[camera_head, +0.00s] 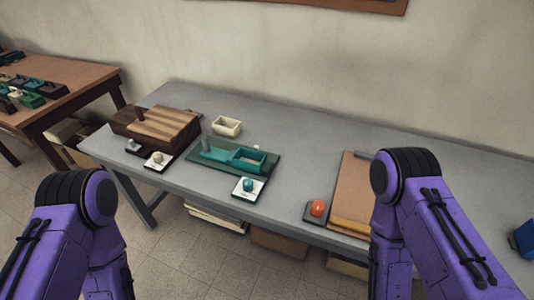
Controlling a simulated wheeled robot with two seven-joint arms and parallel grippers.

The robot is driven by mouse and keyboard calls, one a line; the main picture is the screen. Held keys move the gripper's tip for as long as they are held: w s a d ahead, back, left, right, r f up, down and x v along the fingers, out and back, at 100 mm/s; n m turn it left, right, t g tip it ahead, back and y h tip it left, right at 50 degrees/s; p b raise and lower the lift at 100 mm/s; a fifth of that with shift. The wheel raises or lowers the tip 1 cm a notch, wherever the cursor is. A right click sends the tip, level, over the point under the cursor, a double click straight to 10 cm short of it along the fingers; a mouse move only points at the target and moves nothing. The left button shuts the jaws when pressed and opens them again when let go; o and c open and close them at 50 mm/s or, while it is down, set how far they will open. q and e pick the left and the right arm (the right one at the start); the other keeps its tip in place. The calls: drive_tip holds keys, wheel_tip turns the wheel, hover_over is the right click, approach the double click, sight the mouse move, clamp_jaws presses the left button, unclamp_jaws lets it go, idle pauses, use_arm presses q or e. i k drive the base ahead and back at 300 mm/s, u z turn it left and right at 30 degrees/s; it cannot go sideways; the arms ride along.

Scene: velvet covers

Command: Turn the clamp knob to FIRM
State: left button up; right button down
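Several knobs stand along the front of the grey table, and I cannot tell from their markings which is the clamp knob. A cream knob (157,158) sits on a small plate in front of a striped wooden box (160,122). A teal knob (249,183) sits on a white plate (243,194) in front of a green board with a teal holder (249,160). An orange-red knob (317,207) sits on a dark base beside a brown board. Any lettering is too small to read. Both my purple arms show at the lower left and right, but neither gripper is in view.
The grey table (310,143) has free room along its back. A small cream box (227,126) stands behind the green board. The brown board (353,180) lies partly behind my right arm. A wooden table (68,76) with small items stands at left.

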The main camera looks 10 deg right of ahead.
sight(248, 184)
drive_tip(key=z, duration=0.5)
drive_tip(key=k, duration=1.15)
drive_tip(key=u, duration=0.2)
drive_tip(key=i, duration=0.65)
drive_tip(key=u, duration=0.55)
drive_tip(key=i, duration=1.15)
drive_tip(key=z, duration=0.65)
